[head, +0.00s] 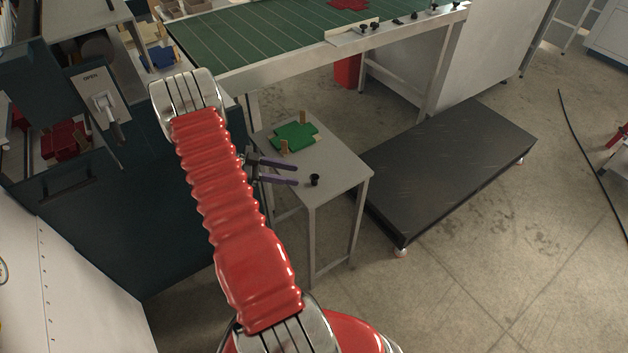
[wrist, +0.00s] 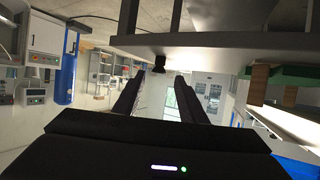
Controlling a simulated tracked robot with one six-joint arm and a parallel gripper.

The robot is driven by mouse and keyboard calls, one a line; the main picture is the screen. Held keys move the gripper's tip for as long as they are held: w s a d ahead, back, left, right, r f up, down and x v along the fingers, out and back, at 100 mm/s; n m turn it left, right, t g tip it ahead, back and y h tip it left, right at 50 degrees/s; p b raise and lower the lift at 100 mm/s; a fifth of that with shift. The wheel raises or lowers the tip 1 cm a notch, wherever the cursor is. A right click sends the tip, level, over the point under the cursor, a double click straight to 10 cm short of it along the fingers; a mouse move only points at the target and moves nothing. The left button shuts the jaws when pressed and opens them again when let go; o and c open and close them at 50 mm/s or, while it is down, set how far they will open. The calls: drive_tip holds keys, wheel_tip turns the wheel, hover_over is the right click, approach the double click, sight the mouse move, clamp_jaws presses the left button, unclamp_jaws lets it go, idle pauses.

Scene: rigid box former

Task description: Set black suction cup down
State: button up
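The black suction cup (head: 314,180) stands upright on the small grey table (head: 340,172), near its front right part. My gripper (head: 297,174) is over the table just left of the cup, its two purple-edged fingers apart and pointing at it. In the wrist view, which is upside down, the cup (wrist: 159,63) shows against the table (wrist: 215,42) beyond and between the fingertips. My gripper (wrist: 160,78) is open there, with a gap between the fingers and nothing held. The cup looks clear of both fingers.
A green flat blank (head: 295,136) with wooden blocks (head: 284,147) lies at the back of the small table. A dark low platform (head: 450,170) stands to the right. A long green conveyor (head: 260,35) runs behind. A dark cabinet (head: 170,210) is on the left.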

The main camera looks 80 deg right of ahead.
sight(310, 184)
drive_tip(key=shift+s, duration=0.1)
drive_tip(key=shift+x, duration=1.1)
drive_tip(key=shift+f, duration=0.1)
drive_tip(key=shift+f+x, duration=0.1)
drive_tip(key=shift+x, duration=1.15)
drive_tip(key=shift+f+x, duration=0.15)
drive_tip(key=shift+x, duration=1.15)
drive_tip(key=shift+a, duration=0.1)
clamp_jaws()
